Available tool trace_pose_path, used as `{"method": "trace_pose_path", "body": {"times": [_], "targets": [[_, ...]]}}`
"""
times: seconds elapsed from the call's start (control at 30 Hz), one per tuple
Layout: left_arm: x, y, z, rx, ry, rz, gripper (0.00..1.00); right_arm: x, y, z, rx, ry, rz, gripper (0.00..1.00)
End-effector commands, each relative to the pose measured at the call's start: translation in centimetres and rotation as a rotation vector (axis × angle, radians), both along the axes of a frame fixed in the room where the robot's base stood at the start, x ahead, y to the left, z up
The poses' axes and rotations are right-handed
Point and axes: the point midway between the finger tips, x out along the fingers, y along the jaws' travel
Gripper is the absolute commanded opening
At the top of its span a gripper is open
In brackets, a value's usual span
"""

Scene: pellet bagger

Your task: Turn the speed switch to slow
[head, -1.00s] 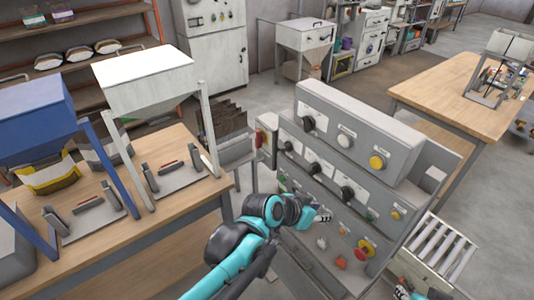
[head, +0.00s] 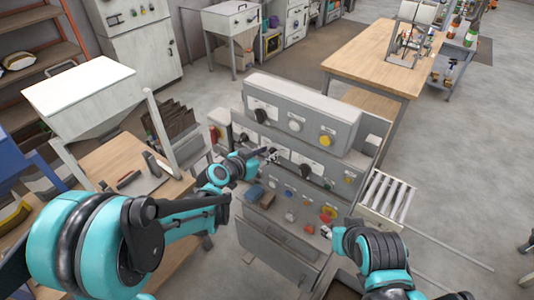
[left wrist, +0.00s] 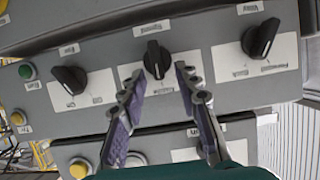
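The grey control panel (head: 300,130) carries a row of black rotary switches on white label plates. In the left wrist view the row shows upside down: a middle switch (left wrist: 155,60), one to its left (left wrist: 69,80) and one to its right (left wrist: 262,38). The lettering is too blurred to tell which is the speed switch. My left gripper (head: 271,155) is at this row. In the left wrist view it (left wrist: 158,78) is open, its fingertips on either side of the middle switch's lower end; contact cannot be told. My right gripper (head: 326,231) is low near the panel's lower right.
A roller conveyor (head: 386,196) stands to the right. A wooden bench (head: 385,70) is behind, and a white hopper (head: 78,85) stands to the left.

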Motion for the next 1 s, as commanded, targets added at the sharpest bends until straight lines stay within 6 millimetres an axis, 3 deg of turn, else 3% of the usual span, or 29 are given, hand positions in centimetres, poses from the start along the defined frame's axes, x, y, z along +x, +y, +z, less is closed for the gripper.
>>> {"method": "trace_pose_path", "body": {"times": [0.37,0.5,1.0], "targets": [[0.67,-0.5,-0.31,0.0,0.0,0.0,0.32,0.01,0.0,-0.03,0.0,0.0,0.0,0.4],[0.67,-0.5,-0.31,0.0,0.0,0.0,0.0,0.01,0.0,-0.03,0.0,0.0,0.0,0.4],[0.81,-0.33,-0.4,-0.05,0.035,0.001,0.0,0.0,0.0,-0.52,0.0,0.0,0.0,0.4]]}}
